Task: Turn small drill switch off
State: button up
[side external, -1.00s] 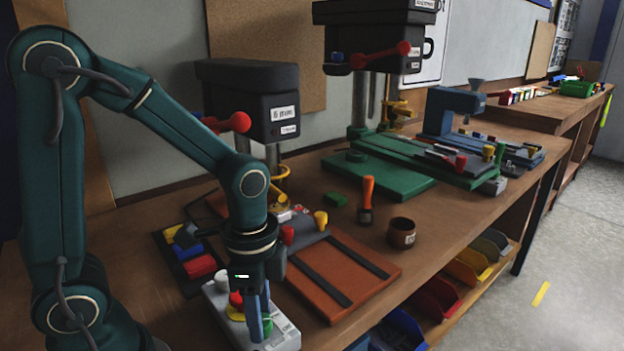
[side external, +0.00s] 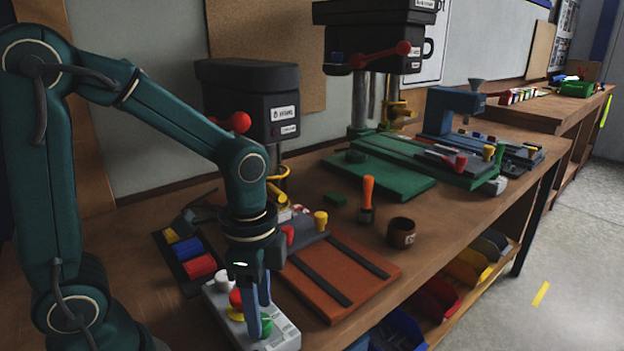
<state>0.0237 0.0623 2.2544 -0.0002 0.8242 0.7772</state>
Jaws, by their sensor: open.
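The small drill (side external: 247,102) is a black drill press with a red-knobbed lever at the back left. A light grey control box (side external: 284,340) lies at the bench's front edge. It bears a white knob (side external: 197,281), a red button (side external: 236,298) over a yellow base (side external: 235,314), and a green button (side external: 266,325). My gripper (side external: 259,312) points down over the box with its blue fingers open. The fingers are beside the red and green buttons; whether they touch either one cannot be told. My gripper partly hides the box and the buttons.
An orange-brown board (side external: 345,270) with dark strips lies right of the box.

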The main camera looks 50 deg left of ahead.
aim_at(262, 319)
jog(key=shift+r, duration=1.7)
jog(key=shift+r, duration=0.3)
jog(key=shift+s+a+r+n+t, duration=0.1)
jog(key=shift+s+r+n+t, duration=0.75)
jog(key=shift+n, duration=0.7)
jog(key=shift+s+a+r+n+t, duration=0.1)
jog(key=shift+s+r+n+t, duration=0.45)
jog(key=shift+n+t, duration=0.7)
jog(key=shift+s+a+r+n+t, duration=0.1)
jog(key=shift+s+r+n+t, duration=0.55)
jog(key=shift+n, duration=1.15)
jog(key=shift+w+r, duration=0.2)
